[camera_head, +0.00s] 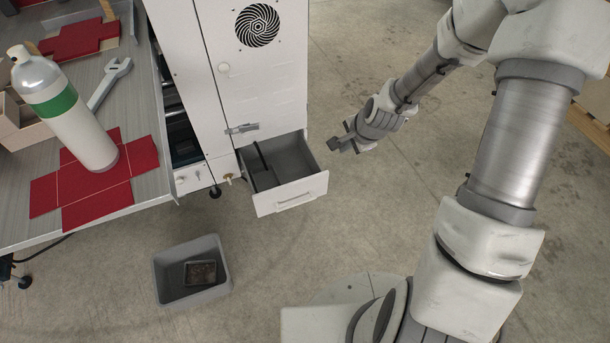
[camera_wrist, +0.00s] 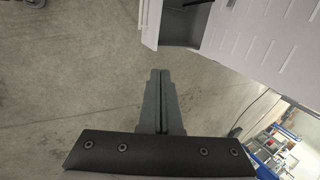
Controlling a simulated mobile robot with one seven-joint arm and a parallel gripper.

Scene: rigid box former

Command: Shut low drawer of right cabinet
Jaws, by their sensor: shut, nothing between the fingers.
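The low drawer (camera_head: 290,194) of the white right cabinet (camera_head: 262,85) stands pulled out, with its grey inside showing and a bar handle on its front. My gripper (camera_head: 336,146) is to the right of the open drawer, apart from it. In the wrist view my gripper (camera_wrist: 160,76) has its fingers together and empty. The drawer (camera_wrist: 150,24) shows at the top of that view, beyond the fingertips, with the cabinet (camera_wrist: 255,35) to its right. The handle is not clear in the wrist view.
A grey bin (camera_head: 192,290) with a dark item inside stands on the floor in front of the bench. The bench (camera_head: 125,180) at left holds a gas bottle (camera_head: 70,120), red flat cutouts (camera_head: 50,197) and a wrench (camera_head: 109,82).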

